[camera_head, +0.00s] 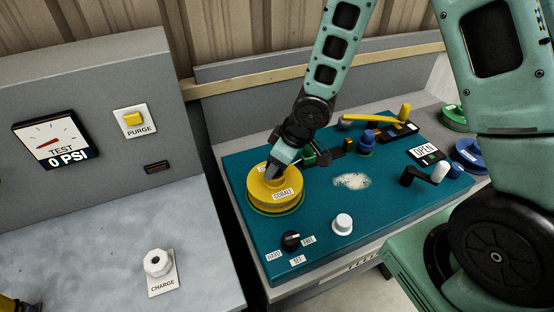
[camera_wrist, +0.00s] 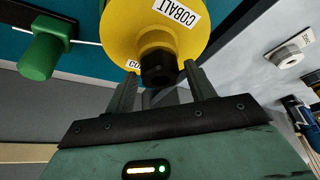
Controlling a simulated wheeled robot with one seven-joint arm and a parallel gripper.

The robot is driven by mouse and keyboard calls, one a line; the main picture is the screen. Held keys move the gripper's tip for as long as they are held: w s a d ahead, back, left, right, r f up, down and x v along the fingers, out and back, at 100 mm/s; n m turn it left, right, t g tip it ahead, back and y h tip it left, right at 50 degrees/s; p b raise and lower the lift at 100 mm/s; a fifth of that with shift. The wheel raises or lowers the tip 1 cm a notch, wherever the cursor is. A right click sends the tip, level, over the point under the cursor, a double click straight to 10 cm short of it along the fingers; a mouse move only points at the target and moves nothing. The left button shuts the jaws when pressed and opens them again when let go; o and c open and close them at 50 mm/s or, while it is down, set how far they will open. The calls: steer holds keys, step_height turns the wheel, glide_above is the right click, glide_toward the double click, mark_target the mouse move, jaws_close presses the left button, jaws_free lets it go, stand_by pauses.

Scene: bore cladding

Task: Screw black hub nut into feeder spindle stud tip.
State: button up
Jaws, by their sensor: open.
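The black hub nut (camera_wrist: 158,68) shows in the wrist view at the centre of a yellow spool labelled COBALT (camera_wrist: 122,22). It is at the end of the spool's yellow hub. The feeder spindle stud cannot be made out; nut and hub hide it. My gripper (camera_wrist: 160,74) is open, with one finger on each side of the nut and a visible gap at each side. In the head view my gripper (camera_head: 277,168) points down over the middle of the yellow spool (camera_head: 262,200) and hides the nut.
The spool sits on a teal panel (camera_head: 318,225) with a black selector knob (camera_head: 290,240), a white knob (camera_head: 342,223), a green knob (camera_wrist: 42,56) and a crank handle (camera_head: 423,174). A grey console with a gauge (camera_head: 45,139) and CHARGE fitting (camera_head: 157,263) stands left.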

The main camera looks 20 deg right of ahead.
steer(key=shift+d+r+n+p, duration=0.1)
steer(key=shift+r+n+p, duration=0.3)
steer(key=shift+p, duration=0.6)
steer(key=shift+f+n+p, duration=0.25)
steer(key=shift+n+p, duration=0.05)
steer(key=shift+f, duration=0.2)
steer(key=shift+y, duration=0.3)
steer(key=shift+r+n+g+p, duration=0.35)
steer(key=shift+n+p, duration=0.25)
steer(key=shift+p, duration=0.45)
steer(key=shift+f+n+p, duration=0.1)
steer(key=shift+n+p, duration=0.2)
steer(key=shift+p, duration=0.1)
steer(key=shift+f, duration=0.25)
